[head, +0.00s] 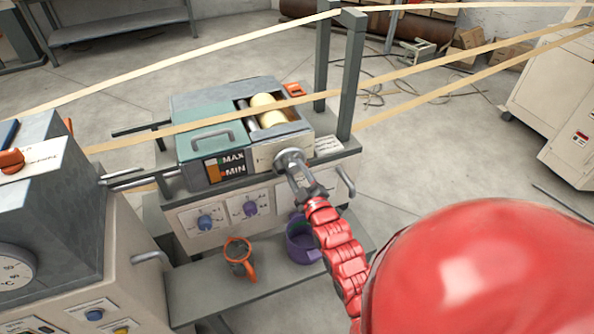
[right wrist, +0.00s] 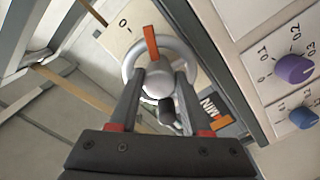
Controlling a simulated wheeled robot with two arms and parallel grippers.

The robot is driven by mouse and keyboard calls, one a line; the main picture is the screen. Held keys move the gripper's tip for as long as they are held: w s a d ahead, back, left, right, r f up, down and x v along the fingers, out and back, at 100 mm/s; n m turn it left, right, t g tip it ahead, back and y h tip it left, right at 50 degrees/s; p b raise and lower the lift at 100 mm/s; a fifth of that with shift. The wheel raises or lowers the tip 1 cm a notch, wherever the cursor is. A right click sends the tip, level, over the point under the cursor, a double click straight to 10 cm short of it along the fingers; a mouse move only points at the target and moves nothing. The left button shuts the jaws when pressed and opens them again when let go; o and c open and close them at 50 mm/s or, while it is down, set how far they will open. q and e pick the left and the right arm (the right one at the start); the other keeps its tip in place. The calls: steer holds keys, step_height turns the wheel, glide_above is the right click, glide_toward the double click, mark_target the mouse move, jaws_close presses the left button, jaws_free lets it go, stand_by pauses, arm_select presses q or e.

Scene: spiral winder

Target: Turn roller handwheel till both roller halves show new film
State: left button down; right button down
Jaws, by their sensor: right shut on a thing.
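The roller handwheel (head: 289,157) is a grey metal wheel on the front of the bath box. It also shows in the right wrist view (right wrist: 131,62), with an orange pointer (right wrist: 151,43) above its hub. My right gripper (head: 299,177) reaches it from the front, with its two fingers shut on the wheel around the hub. The roller (head: 268,110) shows pale cream in the opening on top of the box, partly crossed by a tan strip. I cannot tell old film from new on its halves. My left gripper is not in view.
A teal lid (head: 207,135) with a handle and a MAX/MIN gauge (head: 226,165) are left of the wheel. An orange mug (head: 239,256) and a purple mug (head: 301,243) stand on the shelf below. Tan strips (head: 405,70) cross above. Grey posts (head: 350,75) rise behind.

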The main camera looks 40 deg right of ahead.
steer(key=m, duration=0.3)
steer(key=shift+f+m, duration=0.1)
steer(key=shift+m, duration=0.3)
steer(key=m, duration=0.3)
steer(key=shift+a+m, duration=0.1)
steer(key=shift+m, duration=0.2)
steer(key=m, duration=0.3)
steer(key=shift+a+m, duration=0.1)
steer(key=shift+m, duration=0.3)
steer(key=m+b, duration=0.1)
steer(key=m, duration=0.2)
steer(key=shift+w+a+m, duration=0.1)
steer(key=shift+m, duration=0.2)
steer(key=m+b, duration=0.1)
steer(key=m, duration=0.2)
steer(key=shift+m, duration=0.3)
steer(key=m, duration=0.3)
steer(key=shift+a+m, duration=0.1)
steer(key=shift+m, duration=0.2)
steer(key=m, duration=0.3)
steer(key=shift+r, duration=0.2)
steer(key=shift+r+m, duration=0.1)
steer(key=shift+m, duration=1.8)
